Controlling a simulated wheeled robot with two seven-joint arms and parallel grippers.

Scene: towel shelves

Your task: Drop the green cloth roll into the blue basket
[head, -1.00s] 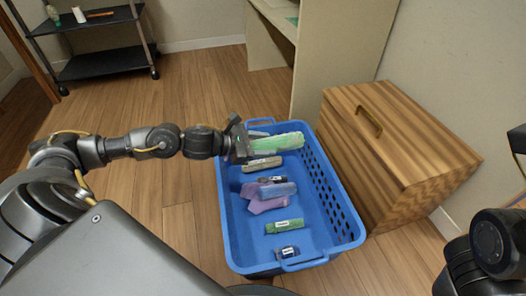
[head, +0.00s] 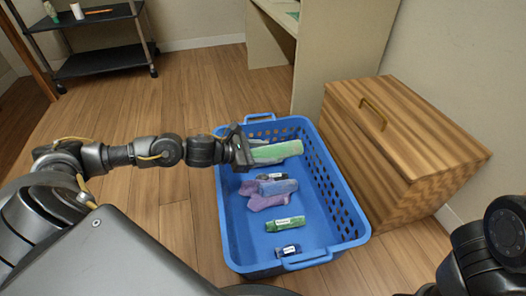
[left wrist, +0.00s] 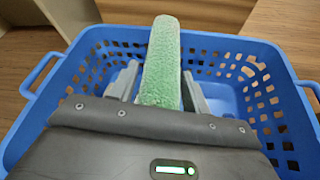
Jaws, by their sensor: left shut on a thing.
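The pale green cloth roll (head: 278,150) is held by my left gripper (head: 247,150) at the far part of the blue basket (head: 352,222). In the left wrist view, the roll (left wrist: 161,55) lies between the two grey fingers and points away from the gripper. The basket's perforated walls (left wrist: 262,60) surround it in that view. Whether the roll touches anything under it is hidden. My right arm shows only in part at the lower right of the head view; its gripper is out of view.
The basket holds a purple cloth (head: 265,200), a blue-grey cloth (head: 279,187), a green labelled packet (head: 285,224) and a small dark labelled item (head: 288,250). A striped wooden cabinet (head: 415,140) stands close on the right. A black shelf cart (head: 105,62) is at the back left.

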